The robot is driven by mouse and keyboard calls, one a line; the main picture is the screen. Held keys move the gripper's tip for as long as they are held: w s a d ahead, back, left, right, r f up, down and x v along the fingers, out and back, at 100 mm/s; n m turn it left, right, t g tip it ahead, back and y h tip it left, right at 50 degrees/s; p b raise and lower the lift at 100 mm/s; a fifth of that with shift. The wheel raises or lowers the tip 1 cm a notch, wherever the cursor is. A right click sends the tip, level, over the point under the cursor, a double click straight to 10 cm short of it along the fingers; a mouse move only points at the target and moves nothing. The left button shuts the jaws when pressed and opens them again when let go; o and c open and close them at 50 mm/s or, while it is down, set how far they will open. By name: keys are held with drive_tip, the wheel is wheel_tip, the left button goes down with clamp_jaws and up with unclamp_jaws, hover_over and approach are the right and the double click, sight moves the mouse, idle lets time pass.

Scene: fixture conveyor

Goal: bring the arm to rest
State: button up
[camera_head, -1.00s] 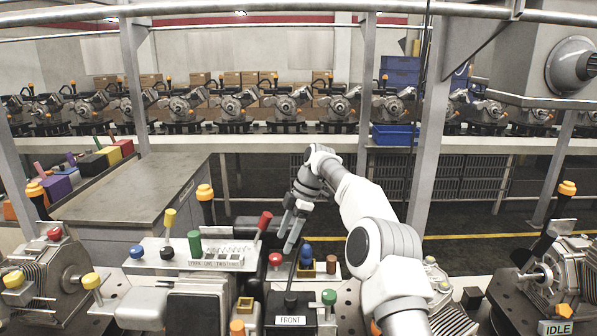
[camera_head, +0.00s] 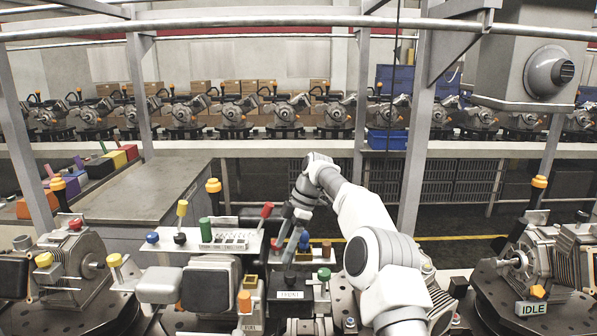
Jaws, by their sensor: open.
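My gripper (camera_head: 288,232) points down in the middle of the head view, at the end of my white arm. Its jaws are open and I see nothing held between them. It hangs above or just behind the fixture panel, close to a red-handled lever (camera_head: 267,211) on its left and a blue knob (camera_head: 304,240) on its right. Whether the fingertips touch anything there I cannot tell.
Below stands a block labelled FRONT (camera_head: 290,294). Engine-like units stand on the left (camera_head: 75,262) and on the right, the right one with an IDLE sign (camera_head: 530,308). Frame posts (camera_head: 417,130) rise behind my arm.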

drive_tip(key=s+d+r+m+t+h+b, duration=0.2)
drive_tip(key=s+d+r+m, duration=0.25)
drive_tip(key=s+r, duration=0.35)
drive_tip(key=s+d+r+m+t+h+b, duration=0.1)
drive_tip(key=s+d+r+m+t+b, duration=0.15)
drive_tip(key=s+r+m, duration=0.55)
drive_tip(key=s+d+f+m+b, duration=0.1)
drive_tip(key=s+d+f+m, duration=0.2)
drive_tip(key=s, duration=0.5)
drive_tip(key=s+d+f+m+t, duration=0.1)
drive_tip(key=s+d+f, duration=0.3)
drive_tip(key=s, duration=0.5)
drive_tip(key=s+d+f+m+t+h+b, duration=0.1)
drive_tip(key=s+d+f+m, duration=0.2)
drive_tip(key=s, duration=0.6)
wheel_tip(320, 180, down, 2)
drive_tip(key=shift+d+f+m+b, duration=0.1)
drive_tip(key=shift+d+m+b, duration=0.25)
drive_tip(key=shift+m, duration=0.5)
drive_tip(key=shift+s, duration=0.1)
drive_tip(key=c, duration=0.4)
drive_tip(key=shift+a, duration=0.15)
